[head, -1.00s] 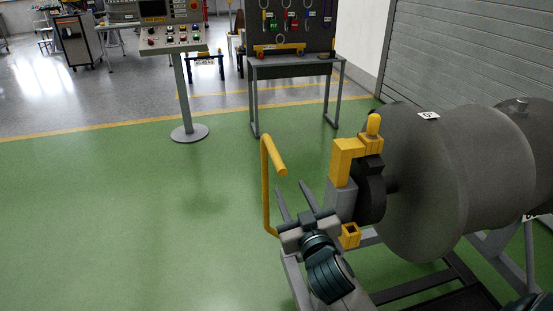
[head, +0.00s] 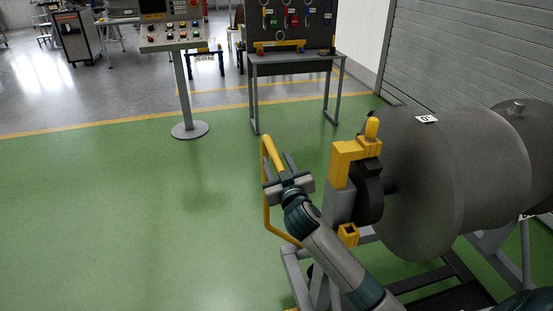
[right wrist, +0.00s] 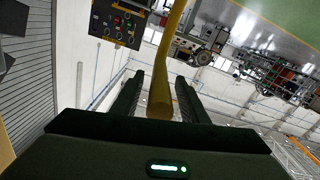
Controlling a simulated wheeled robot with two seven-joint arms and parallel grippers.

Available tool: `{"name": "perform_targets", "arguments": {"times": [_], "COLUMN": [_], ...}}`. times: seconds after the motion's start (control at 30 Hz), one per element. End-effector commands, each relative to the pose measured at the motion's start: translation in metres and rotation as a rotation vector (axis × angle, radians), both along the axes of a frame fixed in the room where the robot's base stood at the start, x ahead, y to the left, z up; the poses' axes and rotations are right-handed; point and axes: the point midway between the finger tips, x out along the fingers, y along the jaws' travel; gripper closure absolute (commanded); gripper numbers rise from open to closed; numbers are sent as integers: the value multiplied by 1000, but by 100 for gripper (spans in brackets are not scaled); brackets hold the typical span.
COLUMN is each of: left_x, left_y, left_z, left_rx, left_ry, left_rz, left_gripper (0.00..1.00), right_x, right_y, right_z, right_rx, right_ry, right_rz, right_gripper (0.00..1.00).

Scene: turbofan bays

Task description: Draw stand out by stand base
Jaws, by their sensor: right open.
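The stand is a grey frame (head: 293,262) at the lower right in the head view, carrying a large grey drum-like engine body (head: 415,180). A bent yellow handle (head: 266,205) rises from the stand's near left end. My right gripper (head: 277,162) is at the top of this handle. In the right wrist view the yellow handle bar (right wrist: 161,95) lies between the two open fingers of the gripper (right wrist: 159,80), with its end toward the palm. I cannot tell whether the fingers touch it. The stand's lower base is partly hidden by my right arm. My left gripper is not in view.
A yellow bracket (head: 347,160) with a black hub stands right of the handle. A control pedestal (head: 183,95) and a grey tool table (head: 295,58) stand at the back. A roller shutter (head: 470,50) closes the right side. The green floor (head: 120,220) at left is clear.

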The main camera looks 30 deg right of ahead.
Motion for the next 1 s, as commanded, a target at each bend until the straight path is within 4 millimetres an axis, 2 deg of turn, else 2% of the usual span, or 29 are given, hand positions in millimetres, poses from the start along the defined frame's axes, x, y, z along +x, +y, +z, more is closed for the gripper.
{"name": "perform_targets", "arguments": {"times": [0.13,0.4,0.47,0.57,0.6,1.0], "left_x": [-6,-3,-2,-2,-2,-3], "left_y": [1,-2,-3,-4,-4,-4], "left_z": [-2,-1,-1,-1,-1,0], "left_rx": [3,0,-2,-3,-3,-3], "left_ry": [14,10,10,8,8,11], "left_rz": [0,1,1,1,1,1], "left_gripper": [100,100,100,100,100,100], "right_x": [6,7,7,6,6,9], "right_y": [-1,-2,-2,-2,-2,8], "right_z": [0,0,0,0,0,0], "right_rx": [0,0,0,0,0,3], "right_ry": [0,0,0,0,0,-1], "right_rz": [0,0,0,0,0,1], "right_gripper": [60,60,72,96,100,100]}}
